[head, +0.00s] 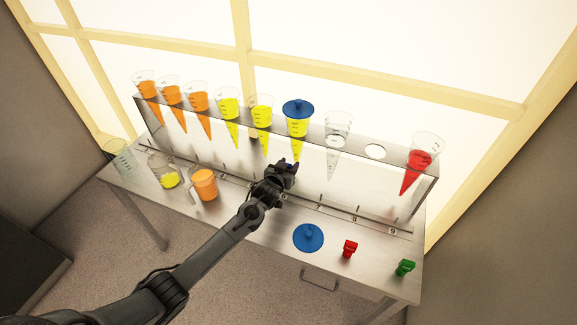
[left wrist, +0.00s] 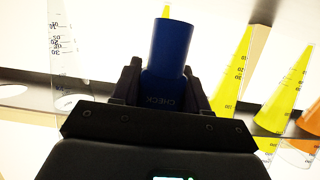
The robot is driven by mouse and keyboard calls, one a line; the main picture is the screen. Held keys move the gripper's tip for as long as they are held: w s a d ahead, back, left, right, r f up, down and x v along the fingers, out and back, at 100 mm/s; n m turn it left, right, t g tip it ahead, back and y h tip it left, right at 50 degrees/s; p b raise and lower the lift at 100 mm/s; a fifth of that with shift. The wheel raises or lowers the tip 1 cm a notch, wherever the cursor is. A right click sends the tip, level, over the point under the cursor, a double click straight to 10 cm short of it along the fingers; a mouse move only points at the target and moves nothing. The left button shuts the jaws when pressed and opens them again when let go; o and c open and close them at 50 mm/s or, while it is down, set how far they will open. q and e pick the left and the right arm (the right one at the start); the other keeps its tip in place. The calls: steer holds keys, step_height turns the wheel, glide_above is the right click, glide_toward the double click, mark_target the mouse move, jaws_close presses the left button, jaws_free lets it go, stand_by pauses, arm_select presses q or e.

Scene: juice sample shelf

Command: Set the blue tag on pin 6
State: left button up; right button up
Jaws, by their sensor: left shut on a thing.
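My left gripper (head: 289,168) is shut on the blue tag. In the left wrist view the blue tag (left wrist: 168,65) stands between the two fingers (left wrist: 160,88), with the word CHECK on its face. In the head view the gripper hides nearly all of the tag. The gripper is over the numbered pin rail (head: 335,206), in front of the shelf and below the cone with the blue lid. My right gripper is not in view.
A metal shelf (head: 405,166) holds cones of orange, yellow and red juice, and a clear one. A blue lid (head: 308,237), a red tag (head: 350,249) and a green tag (head: 405,268) are on the table's front right. An orange jug (head: 205,185) and beakers stand left.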

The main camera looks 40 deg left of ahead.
arm_select(q)
steer(key=shift+f, duration=0.6)
stand_by(0.7)
steer(key=shift+f, duration=0.6)
steer(key=shift+f+b, duration=0.65)
steer(key=shift+f, duration=0.05)
stand_by(0.8)
steer(key=shift+f, duration=0.7)
